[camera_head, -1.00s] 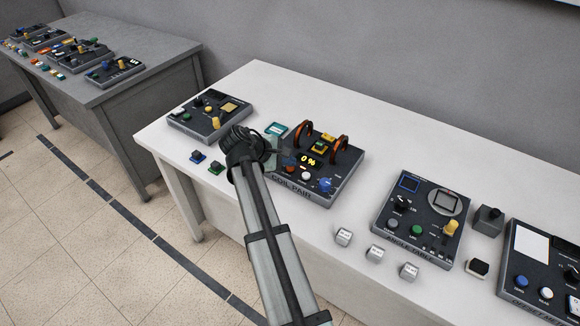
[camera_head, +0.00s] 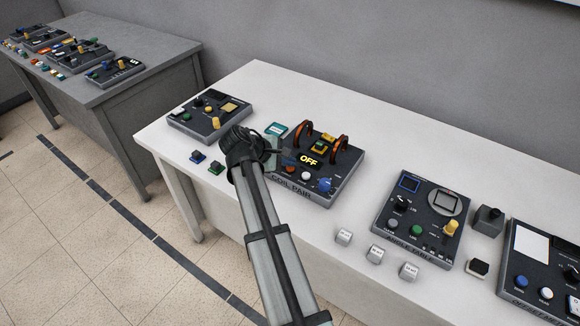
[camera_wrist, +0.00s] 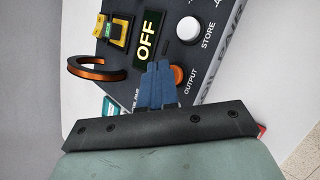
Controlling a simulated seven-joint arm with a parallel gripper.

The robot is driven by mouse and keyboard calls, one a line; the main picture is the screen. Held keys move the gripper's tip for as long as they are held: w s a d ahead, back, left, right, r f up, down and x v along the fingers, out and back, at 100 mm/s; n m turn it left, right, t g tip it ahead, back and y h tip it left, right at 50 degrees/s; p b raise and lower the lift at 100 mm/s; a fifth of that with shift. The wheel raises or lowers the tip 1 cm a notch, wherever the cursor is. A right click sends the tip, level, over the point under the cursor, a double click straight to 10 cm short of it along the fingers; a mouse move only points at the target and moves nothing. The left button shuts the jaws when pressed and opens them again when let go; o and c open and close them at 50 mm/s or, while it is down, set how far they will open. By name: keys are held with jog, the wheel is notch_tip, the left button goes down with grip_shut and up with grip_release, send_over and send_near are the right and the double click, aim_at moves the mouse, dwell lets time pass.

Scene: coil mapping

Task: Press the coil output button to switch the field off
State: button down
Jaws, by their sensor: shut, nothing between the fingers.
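The coil pair box (camera_head: 338,187) stands on the white table, with two orange coils (camera_head: 304,133) on top. Its display (camera_head: 309,160) reads OFF in yellow; it also shows in the wrist view (camera_wrist: 147,40). The orange output button (camera_wrist: 179,76) lies beside the word OUTPUT in the wrist view. My gripper's blue fingers (camera_wrist: 157,85) are shut and empty, their tips just beside the button and partly in front of it; whether they touch it I cannot tell. In the head view my wrist hides the left side of the box.
A white STORE button (camera_wrist: 188,30) is close to the fingers. Another box (camera_head: 210,117) and two small blocks (camera_head: 216,167) are to the left. The table's back is clear.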

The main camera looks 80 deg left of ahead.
aim_at(288, 169)
jog(key=shift+r, duration=0.1)
jog(key=shift+r, duration=2.95)
